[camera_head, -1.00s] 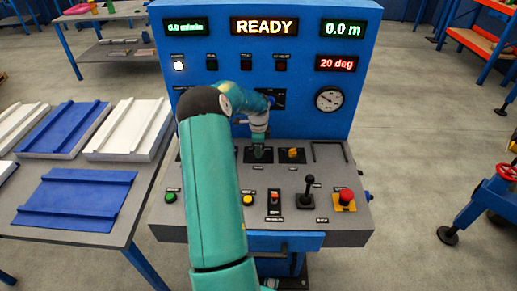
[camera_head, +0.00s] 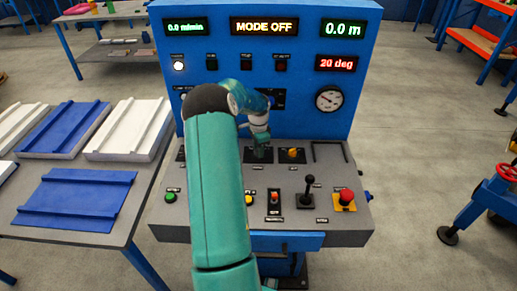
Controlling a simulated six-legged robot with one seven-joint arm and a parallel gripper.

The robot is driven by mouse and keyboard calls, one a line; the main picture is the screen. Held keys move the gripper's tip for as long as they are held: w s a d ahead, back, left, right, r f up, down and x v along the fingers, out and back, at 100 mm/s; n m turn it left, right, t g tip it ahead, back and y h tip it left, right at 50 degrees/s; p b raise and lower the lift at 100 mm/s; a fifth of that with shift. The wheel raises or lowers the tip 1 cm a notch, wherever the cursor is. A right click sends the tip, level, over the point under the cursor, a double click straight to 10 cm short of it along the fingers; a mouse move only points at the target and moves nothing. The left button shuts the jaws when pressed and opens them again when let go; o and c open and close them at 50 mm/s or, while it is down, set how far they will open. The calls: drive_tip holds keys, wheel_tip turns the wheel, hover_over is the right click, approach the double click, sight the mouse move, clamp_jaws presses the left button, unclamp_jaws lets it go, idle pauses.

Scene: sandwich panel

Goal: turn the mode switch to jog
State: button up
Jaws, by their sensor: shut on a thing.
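The control console (camera_head: 345,228) stands in front of me with a sloped grey desk and a blue upright panel. Its middle display (camera_head: 264,27) reads "MODE OFF". My gripper (camera_head: 261,153) is down at a dark square plate on the upper part of the desk, left of an orange knob (camera_head: 292,153). It is shut on a small control there, which I take to be the mode switch; the fingers hide most of it. I cannot read the labels or the pointer position. My teal arm covers the left middle of the desk.
A black joystick (camera_head: 309,188) and a red emergency button (camera_head: 346,197) stand on the right of the desk. Green (camera_head: 170,197) and yellow (camera_head: 249,199) buttons are along the front. A table with blue and white panels (camera_head: 75,200) is at left. Floor at right is partly clear.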

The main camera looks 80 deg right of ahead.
drive_tip(key=n, duration=0.6)
drive_tip(key=shift+n, duration=0.3)
drive_tip(key=n, duration=0.6)
drive_tip(key=shift+r, duration=0.1)
drive_tip(key=shift+n, duration=0.3)
drive_tip(key=o, duration=1)
drive_tip(key=shift+c, duration=0.2)
wheel_tip(320, 180, up, 14)
